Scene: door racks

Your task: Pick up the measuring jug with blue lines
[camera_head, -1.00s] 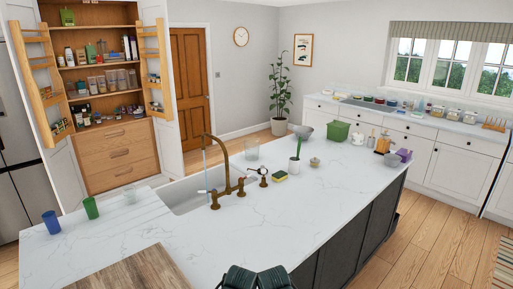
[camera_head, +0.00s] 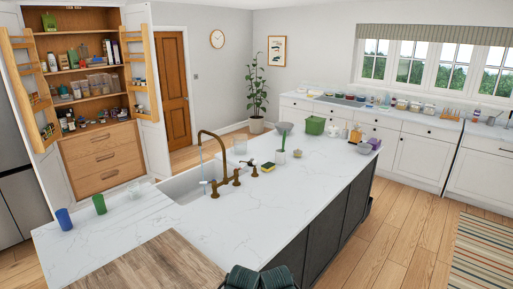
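No measuring jug with clear blue lines can be made out at this size. Two dark rounded parts of mine show at the bottom edge, over the island's near edge. No gripper fingers are in view.
The white island (camera_head: 250,215) has a sink (camera_head: 184,187), a brass tap (camera_head: 214,165), a blue cup (camera_head: 64,219), a green cup (camera_head: 99,204) and a wooden board (camera_head: 150,264). An open pantry (camera_head: 98,150) stands left. Floor (camera_head: 405,240) is clear on the right, beside a striped rug (camera_head: 482,258).

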